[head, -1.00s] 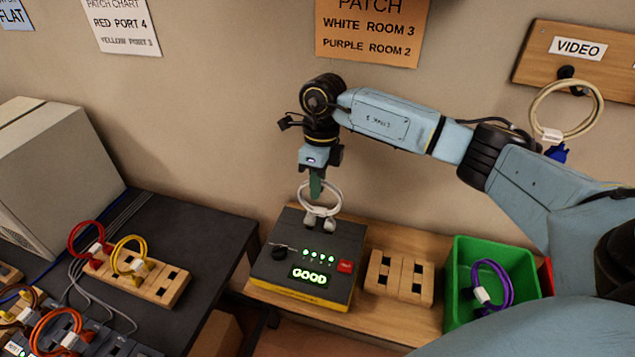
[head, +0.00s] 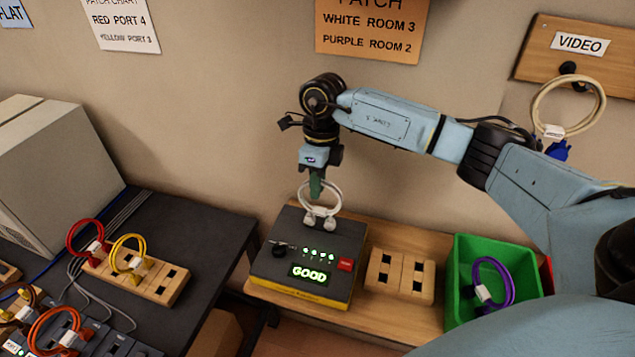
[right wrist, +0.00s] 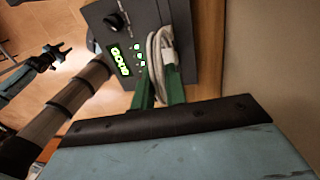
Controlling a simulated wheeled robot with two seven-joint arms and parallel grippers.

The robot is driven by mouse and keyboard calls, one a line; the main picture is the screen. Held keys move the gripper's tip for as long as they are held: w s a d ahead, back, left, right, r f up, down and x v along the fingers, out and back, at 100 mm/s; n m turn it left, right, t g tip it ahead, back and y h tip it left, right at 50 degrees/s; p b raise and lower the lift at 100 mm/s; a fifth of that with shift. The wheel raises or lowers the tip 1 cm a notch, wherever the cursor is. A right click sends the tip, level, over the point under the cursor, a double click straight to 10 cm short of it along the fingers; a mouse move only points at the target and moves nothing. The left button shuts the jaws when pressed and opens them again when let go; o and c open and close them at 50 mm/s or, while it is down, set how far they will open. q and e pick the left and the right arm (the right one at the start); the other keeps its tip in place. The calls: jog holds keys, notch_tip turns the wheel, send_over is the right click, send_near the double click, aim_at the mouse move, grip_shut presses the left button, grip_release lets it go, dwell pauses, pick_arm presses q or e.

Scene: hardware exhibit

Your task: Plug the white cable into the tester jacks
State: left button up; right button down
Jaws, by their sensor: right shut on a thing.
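The tester (head: 274,262) is a dark box with a yellow base, a knob, a red button and several lit green lights. Its display reads GOOD. The white cable (head: 334,191) is a loop standing at the tester's back edge, with its two plug ends down at the top face. Whether the plugs are fully seated cannot be told, as the jacks are hidden under them. My right gripper (head: 317,188) points down, its green fingers shut on the top of the loop. The right wrist view shows the cable (right wrist: 160,48) between the fingers. My left gripper (right wrist: 48,60) shows small there, empty.
A wooden socket block (head: 400,276) and a green bin (head: 461,290) with a purple cable (head: 510,286) stand right of the tester. Red (head: 72,236) and yellow (head: 115,246) cables stand in a wooden block on the dark left table. A cream cable (head: 604,100) hangs under VIDEO.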

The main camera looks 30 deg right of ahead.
jog(key=shift+f, duration=0.25)
dwell(0.4)
jog(key=c, duration=0.7)
grip_release()
notch_tip(320, 180, up, 7)
jog(key=d+p, duration=0.1)
jog(key=p, duration=0.2)
jog(key=shift+w+r+p, duration=0.2)
jog(key=shift+w+p, duration=0.15)
jog(key=shift+p, duration=0.05)
dwell(0.5)
dwell(0.4)
